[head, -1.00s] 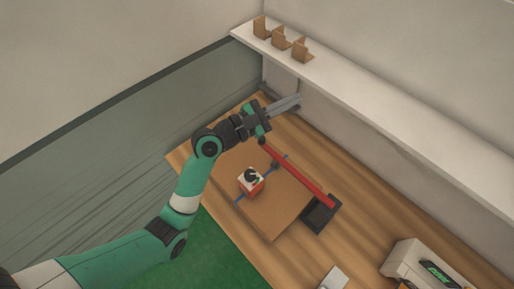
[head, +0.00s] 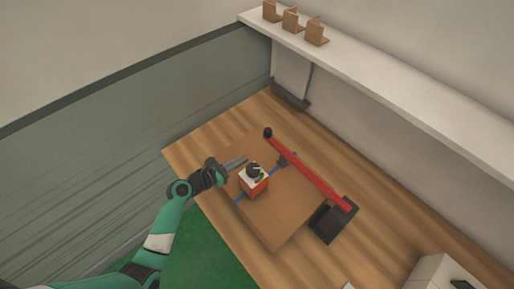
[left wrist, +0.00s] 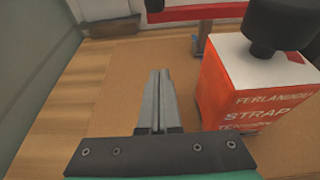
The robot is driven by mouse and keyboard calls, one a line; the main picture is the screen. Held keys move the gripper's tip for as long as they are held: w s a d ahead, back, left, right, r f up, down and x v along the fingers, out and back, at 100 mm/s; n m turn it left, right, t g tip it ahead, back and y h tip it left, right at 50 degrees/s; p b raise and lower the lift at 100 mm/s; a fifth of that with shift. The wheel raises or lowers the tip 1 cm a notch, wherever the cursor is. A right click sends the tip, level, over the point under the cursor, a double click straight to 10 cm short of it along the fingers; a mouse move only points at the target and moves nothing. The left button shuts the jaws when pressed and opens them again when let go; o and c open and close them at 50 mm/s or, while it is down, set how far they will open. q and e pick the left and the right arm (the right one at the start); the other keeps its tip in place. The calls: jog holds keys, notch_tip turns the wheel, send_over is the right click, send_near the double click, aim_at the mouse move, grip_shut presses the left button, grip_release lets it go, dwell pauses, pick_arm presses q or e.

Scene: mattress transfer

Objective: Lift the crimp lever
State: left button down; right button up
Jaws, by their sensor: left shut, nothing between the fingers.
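The crimp lever (head: 310,172) is a long red bar with a black knob (head: 267,132) at its far left end and a dark base (head: 335,220) at its right end. Part of the red lever (left wrist: 200,12) also crosses the top of the left wrist view. My left gripper (head: 244,159) is shut and empty. It is left of the red and white strap tensioner box (head: 255,187), apart from the lever. In the left wrist view my closed fingers (left wrist: 160,75) point forward over the board, with the box (left wrist: 255,95) close on the right. My right gripper is out of view.
The box stands on a brown board (head: 275,232) with a blue strap (head: 239,197), on a wooden table (head: 200,136). A white shelf (head: 400,100) with several brown brackets runs along the back wall. A pale machine (head: 438,272) stands at lower right.

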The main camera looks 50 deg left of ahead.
aim_at(259, 156)
pick_arm(q)
jog(key=b+x, duration=0.2)
jog(key=x, duration=0.2)
jog(key=b+x, duration=0.2)
jog(key=x, duration=0.3)
jog(key=shift+f, duration=0.3)
jog(key=r+p, duration=0.1)
jog(key=r, duration=0.1)
jog(key=w+r, duration=0.1)
jog(key=shift+r+p, duration=0.35)
jog(key=shift+p, duration=0.05)
jog(key=shift+r, duration=0.3)
